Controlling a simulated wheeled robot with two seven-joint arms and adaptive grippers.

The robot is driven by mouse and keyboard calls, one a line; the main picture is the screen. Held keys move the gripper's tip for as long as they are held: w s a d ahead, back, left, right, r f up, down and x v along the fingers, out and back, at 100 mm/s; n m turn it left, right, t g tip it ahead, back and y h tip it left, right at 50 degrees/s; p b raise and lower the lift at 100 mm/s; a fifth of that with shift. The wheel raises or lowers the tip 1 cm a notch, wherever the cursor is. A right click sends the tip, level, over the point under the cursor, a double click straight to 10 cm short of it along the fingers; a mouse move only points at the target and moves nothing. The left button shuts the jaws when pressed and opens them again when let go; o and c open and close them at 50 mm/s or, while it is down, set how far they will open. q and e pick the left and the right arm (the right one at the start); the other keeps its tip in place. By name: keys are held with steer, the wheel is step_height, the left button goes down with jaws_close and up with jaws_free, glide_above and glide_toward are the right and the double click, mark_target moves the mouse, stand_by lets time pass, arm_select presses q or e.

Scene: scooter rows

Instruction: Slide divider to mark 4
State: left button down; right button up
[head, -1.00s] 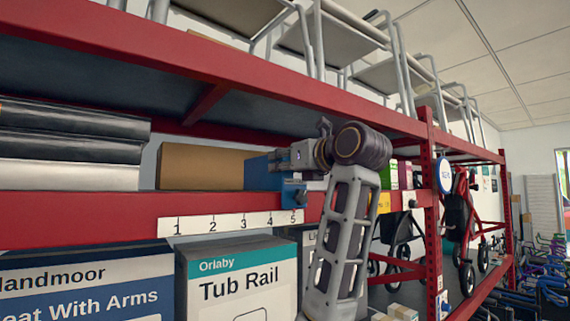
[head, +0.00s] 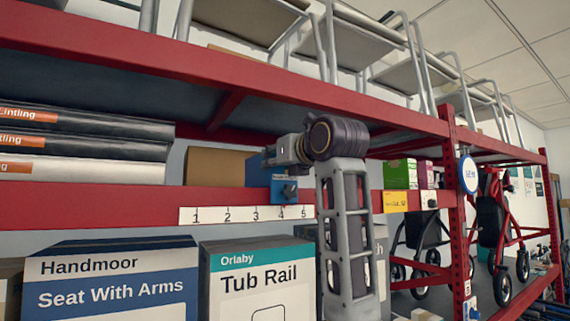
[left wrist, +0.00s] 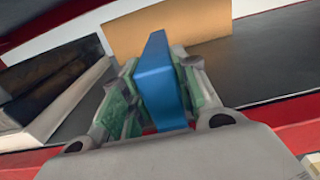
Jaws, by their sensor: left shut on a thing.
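The blue divider (head: 258,171) stands on the red shelf, with its blue front block (head: 284,189) hanging over the shelf edge. The block sits above the 4 on the white number strip (head: 240,215), which runs from 1 to 5. My left gripper (head: 272,157) is at the divider's upper front. In the left wrist view, its green-padded fingers (left wrist: 157,95) are shut on both sides of the blue divider (left wrist: 160,85). The divider looks upright. My right gripper is not in view.
A brown carton (head: 215,166) is left of the divider on the shelf, and dark and white packs (head: 85,148) lie further left. A yellow label (head: 395,201) and green box (head: 400,174) are to the right. The upper shelf beam (head: 200,62) runs above my arm.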

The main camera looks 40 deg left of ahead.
arm_select(q)
steer(key=shift+s+a+r, duration=0.1)
steer(key=shift+s, duration=0.2)
steer(key=c, duration=1.1)
jaws_free()
steer(key=shift+c, duration=0.2)
steer(key=shift+o, duration=0.3)
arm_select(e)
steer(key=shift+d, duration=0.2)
arm_select(q)
steer(key=shift+w, duration=0.1)
steer(key=shift+d, duration=0.2)
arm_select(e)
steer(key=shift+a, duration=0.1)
arm_select(q)
steer(key=shift+s+d, duration=0.2)
steer(key=shift+d, duration=0.25)
steer(key=v, duration=1)
steer(key=shift+s+d, duration=0.2)
steer(key=shift+d, duration=0.1)
